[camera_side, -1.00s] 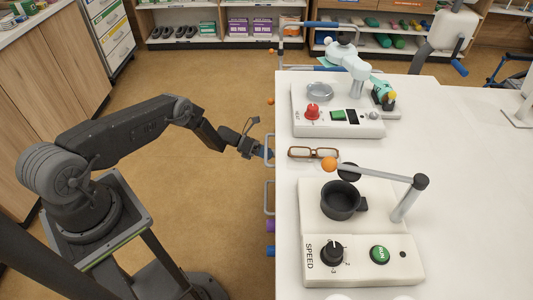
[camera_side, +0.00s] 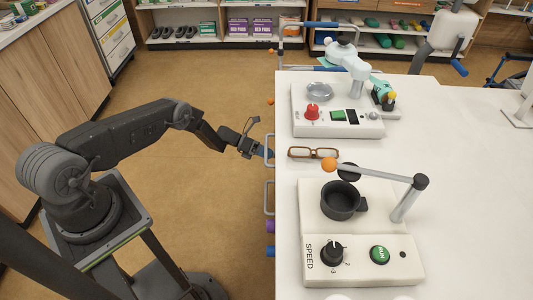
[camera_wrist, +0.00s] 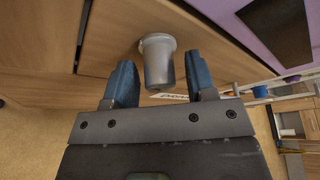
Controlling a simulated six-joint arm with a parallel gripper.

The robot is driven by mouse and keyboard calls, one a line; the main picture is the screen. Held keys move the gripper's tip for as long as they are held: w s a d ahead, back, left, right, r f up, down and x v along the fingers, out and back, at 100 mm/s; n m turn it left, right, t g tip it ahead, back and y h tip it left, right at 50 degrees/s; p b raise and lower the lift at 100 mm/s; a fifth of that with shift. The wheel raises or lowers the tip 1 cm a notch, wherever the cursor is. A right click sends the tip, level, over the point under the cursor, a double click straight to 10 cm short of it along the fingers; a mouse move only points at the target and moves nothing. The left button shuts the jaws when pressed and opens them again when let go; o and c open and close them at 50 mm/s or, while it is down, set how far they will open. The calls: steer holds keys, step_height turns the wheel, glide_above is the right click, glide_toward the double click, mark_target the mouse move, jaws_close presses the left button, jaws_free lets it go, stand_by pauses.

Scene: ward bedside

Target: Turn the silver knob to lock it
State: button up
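In the wrist view the silver knob (camera_wrist: 158,66) is a short, smooth grey cylinder with a wider round collar. It sticks out from a wooden front panel. My gripper (camera_wrist: 159,68) is open, with one blue finger on each side of the knob and a visible gap on both sides. The knob's outer end lies between the fingers in the picture; I cannot tell how deep it sits between them. In the side view my gripper (camera_side: 266,152) is at the left edge of the white table, and the knob does not show there.
The white tabletop (camera_side: 455,200) carries a speed-control device (camera_side: 380,280) with an orange-tipped lever, brown glasses (camera_side: 314,153) and another device (camera_side: 365,128) with a red knob. Bar handles (camera_side: 269,198) stick out along the table's left side. The floor left of the table is clear around my gripper.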

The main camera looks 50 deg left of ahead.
steer(key=shift+o, duration=0.3)
steer(key=v, duration=1.3)
steer(key=shift+s+a, duration=0.25)
steer(key=shift+a, duration=0.05)
steer(key=shift+r, duration=0.15)
steer(key=w+d+r+m+g+y, duration=0.1)
steer(key=d+r+m+g, duration=0.2)
steer(key=r, duration=0.5)
steer(key=w+d+r+m+y, duration=0.1)
steer(key=d+r+m, duration=0.2)
steer(key=r+m, duration=0.35)
steer(key=d+r+m+g+y, duration=0.1)
steer(key=d+r+m+g, duration=0.15)
steer(key=r, duration=0.65)
steer(key=s+d+r+m+y, duration=0.2)
steer(key=s+d+r+m, duration=0.2)
steer(key=r, duration=0.3)
steer(key=s+d+r+m+y, duration=0.2)
steer(key=s+d+r+m, duration=0.25)
steer(key=r, duration=0.25)
steer(key=s+d+r+m+t+y, duration=0.2)
steer(key=s+m, duration=0.4)
steer(key=s, duration=0.5)
steer(key=s+d+r+m+t+y, duration=0.2)
steer(key=s+r+m+y, duration=0.2)
steer(key=s+m, duration=0.3)
steer(key=s, duration=0.4)
steer(key=shift+d, duration=0.4)
